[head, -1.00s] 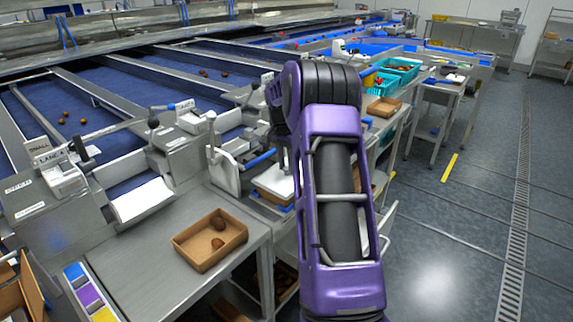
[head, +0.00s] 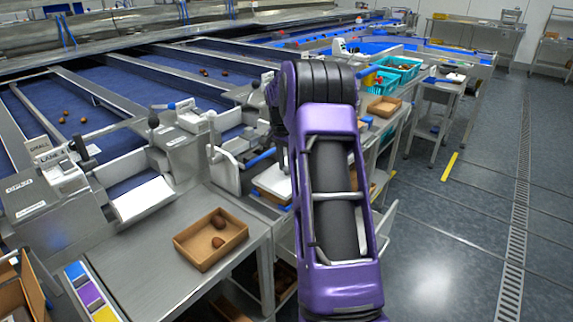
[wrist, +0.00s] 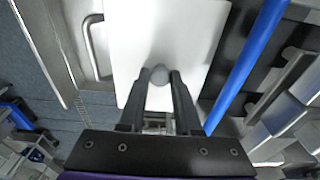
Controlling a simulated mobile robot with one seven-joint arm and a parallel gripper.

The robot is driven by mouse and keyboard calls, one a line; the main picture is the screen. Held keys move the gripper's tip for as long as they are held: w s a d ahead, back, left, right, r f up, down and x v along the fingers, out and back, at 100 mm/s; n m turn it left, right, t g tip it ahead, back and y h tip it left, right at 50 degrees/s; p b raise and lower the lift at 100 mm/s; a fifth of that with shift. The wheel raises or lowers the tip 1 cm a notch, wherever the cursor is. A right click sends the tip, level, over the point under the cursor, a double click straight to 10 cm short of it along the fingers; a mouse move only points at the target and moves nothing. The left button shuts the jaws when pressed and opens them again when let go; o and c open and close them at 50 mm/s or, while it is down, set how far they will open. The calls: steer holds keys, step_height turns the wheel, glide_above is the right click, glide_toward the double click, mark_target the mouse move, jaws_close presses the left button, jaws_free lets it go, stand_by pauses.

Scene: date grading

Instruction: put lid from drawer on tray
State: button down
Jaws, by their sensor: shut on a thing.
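The lid (wrist: 165,30) is a flat white plate with a small round grey knob (wrist: 159,75). In the wrist view my gripper (wrist: 160,78) is shut on the knob, one dark finger on each side. The lid fills the upper middle of that view and hides what is below it. In the head view a white slab (head: 272,182), which looks like the lid, shows at the bench left of my arm. My arm hides the gripper there. I cannot tell whether the lid touches a tray. An open drawer edge (head: 388,222) shows right of my arm.
A blue bar (wrist: 245,62) runs close along the lid's right side, with metal fittings beyond. A metal handle (wrist: 91,46) is at the lid's left. A cardboard tray (head: 182,250) with dates stands on the near steel table. Open floor (head: 450,220) lies to the right.

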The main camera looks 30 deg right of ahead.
steer(key=shift+f+b, duration=0.35)
steer(key=shift+f, duration=0.3)
stand_by(0.6)
steer(key=shift+c, duration=0.6)
jaws_free()
steer(key=shift+r+p, duration=1.4)
steer(key=shift+r, duration=2.15)
